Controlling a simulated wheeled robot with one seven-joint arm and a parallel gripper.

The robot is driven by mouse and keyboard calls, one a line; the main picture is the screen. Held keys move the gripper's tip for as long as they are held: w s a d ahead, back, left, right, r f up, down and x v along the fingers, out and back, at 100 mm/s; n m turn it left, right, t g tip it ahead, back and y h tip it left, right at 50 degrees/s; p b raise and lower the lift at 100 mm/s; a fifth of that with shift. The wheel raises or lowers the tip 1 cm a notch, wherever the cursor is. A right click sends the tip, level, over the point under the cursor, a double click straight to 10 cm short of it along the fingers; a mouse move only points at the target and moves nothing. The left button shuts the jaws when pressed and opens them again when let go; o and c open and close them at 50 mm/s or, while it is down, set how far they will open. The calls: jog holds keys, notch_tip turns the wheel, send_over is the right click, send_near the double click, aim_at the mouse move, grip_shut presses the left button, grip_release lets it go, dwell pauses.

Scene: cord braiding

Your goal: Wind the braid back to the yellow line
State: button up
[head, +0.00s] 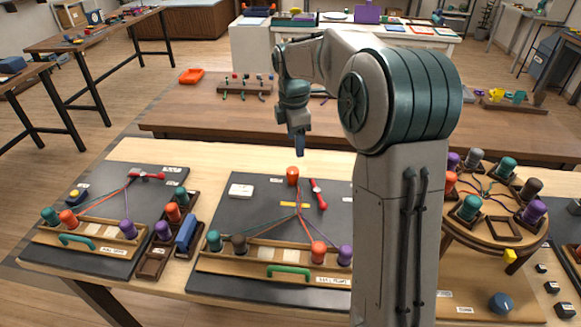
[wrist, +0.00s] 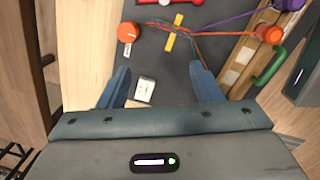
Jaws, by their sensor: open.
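An orange knob (head: 292,176) stands at the far edge of the middle dark board (head: 240,190). Thin cords run from it, past a short yellow line (head: 290,204), to teal, brown, orange and purple bobbins (head: 318,250) on a wooden rack. The wrist view shows the orange knob (wrist: 129,33) upper left and the yellow line (wrist: 174,34) to its right, with cords crossing it. Where the braid ends is too small to tell. My gripper (head: 299,152) is open and empty above the board's far edge; its fingers straddle a small white labelled block in the wrist view (wrist: 145,89).
A red-handled tool (head: 318,195) lies right of the orange knob. A green handle (head: 290,271) fronts the rack. Another corded board (head: 100,205) is at left, and a round stand with bobbins (head: 490,205) at right. My arm hides the space between.

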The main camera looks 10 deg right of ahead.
aim_at(293, 170)
jog(key=w+d+f+n, duration=0.1)
jog(key=w+f+n, duration=0.35)
jog(key=w, duration=0.35)
jog(key=shift+n+g+y, duration=0.3)
jog(key=shift+n, duration=0.25)
notch_tip(293, 170, down, 14)
jog(key=shift+s+r+p, duration=0.1)
jog(key=shift+p, duration=0.3)
jog(key=shift+c, duration=0.3)
jog(key=c, duration=0.9)
